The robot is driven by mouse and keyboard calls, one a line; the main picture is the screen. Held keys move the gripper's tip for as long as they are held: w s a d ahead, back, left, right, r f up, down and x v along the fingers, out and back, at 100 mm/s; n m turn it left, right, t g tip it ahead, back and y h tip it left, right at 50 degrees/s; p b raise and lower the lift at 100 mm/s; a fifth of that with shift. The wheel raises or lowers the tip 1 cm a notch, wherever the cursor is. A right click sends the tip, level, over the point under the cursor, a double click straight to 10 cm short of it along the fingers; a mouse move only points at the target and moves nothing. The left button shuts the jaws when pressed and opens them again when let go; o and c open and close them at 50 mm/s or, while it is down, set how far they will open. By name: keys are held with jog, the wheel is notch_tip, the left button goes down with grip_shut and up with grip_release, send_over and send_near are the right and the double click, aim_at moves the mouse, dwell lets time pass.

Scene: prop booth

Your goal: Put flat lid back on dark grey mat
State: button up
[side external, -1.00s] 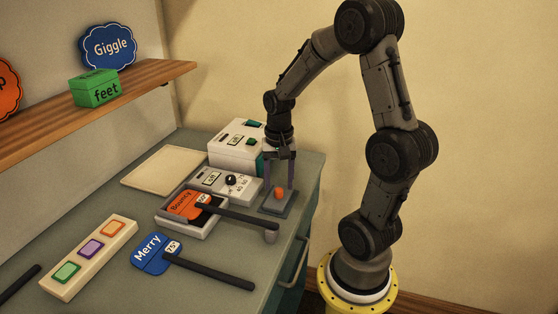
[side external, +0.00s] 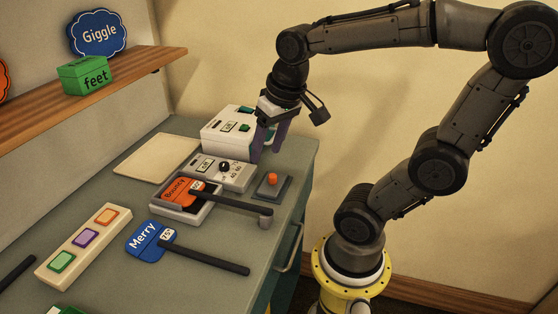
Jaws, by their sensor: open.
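A flat dark grey square with an upright orange knob (side external: 272,179) lies at the right edge of the counter. The knob looks like the handle of the flat lid, and the dark grey mat (side external: 283,192) shows around or under it; I cannot tell where lid and mat part. My gripper (side external: 268,149) is open and empty, with purple-grey fingers pointing down. It is above and behind the knob, apart from it, in front of the white box.
A white box (side external: 226,137) and a grey dial box (side external: 212,172) stand close by. A tray (side external: 190,213) holds an orange paddle sign (side external: 178,190), whose dark handle reaches near the mat. A blue Merry sign (side external: 148,238) and a cream button panel (side external: 60,262) lie nearer. A beige board (side external: 150,160) lies at the back left.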

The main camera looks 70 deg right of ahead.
jog(key=s+a+n+t, duration=0.2)
jog(key=s+a+n, duration=0.2)
jog(key=a+n, duration=0.1)
jog(key=shift+s+a+f+n+y, duration=0.2)
jog(key=shift+n+y, duration=0.1)
jog(key=shift+y, duration=0.1)
dwell(0.9)
